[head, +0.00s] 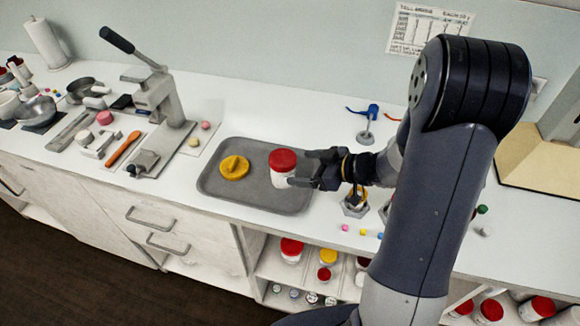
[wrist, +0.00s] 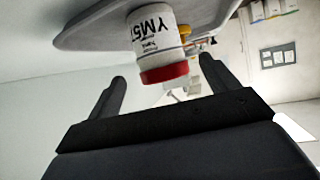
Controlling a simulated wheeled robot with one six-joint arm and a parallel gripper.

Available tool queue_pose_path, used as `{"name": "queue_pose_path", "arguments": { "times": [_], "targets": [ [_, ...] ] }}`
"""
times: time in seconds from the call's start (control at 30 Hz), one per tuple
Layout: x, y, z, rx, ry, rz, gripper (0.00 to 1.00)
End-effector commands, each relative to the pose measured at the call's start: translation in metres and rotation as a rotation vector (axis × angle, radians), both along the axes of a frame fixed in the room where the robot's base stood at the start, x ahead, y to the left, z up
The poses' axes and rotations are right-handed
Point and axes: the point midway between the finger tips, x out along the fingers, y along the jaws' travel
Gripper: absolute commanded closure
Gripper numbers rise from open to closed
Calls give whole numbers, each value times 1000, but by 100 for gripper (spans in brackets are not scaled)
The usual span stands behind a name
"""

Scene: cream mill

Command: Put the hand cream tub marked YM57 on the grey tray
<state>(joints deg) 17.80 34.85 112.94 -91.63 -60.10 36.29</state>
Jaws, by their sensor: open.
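The white hand cream tub with a red lid (head: 284,172) stands upright on the right part of the grey tray (head: 222,197). In the wrist view the tub (wrist: 153,38) shows the letters "YM5"; the rest of the mark is turned out of sight. The tray (wrist: 90,30) fills the top of that inverted view. My gripper (head: 301,168) is open at the right of the tub, pointing left. In the wrist view its fingers (wrist: 162,74) are spread wide, with the tub ahead between them and a gap on each side.
A yellow lid-like piece (head: 234,167) lies on the tray left of the tub. A grey lever press (head: 160,105) stands further left. A blue tool on a stand (head: 369,120) is behind my gripper. Several tubs are on the shelf (head: 275,268) below the counter.

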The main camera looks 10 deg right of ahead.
Motion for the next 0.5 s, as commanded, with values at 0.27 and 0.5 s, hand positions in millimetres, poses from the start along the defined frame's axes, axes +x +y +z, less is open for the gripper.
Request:
{"name": "queue_pose_path", "arguments": {
  "times": [0.27,0.5],
  "targets": [
    [-19,-31,18,-1,-2,-2,18],
    [-24,-36,20,-1,1,1,18]
  ]
}}
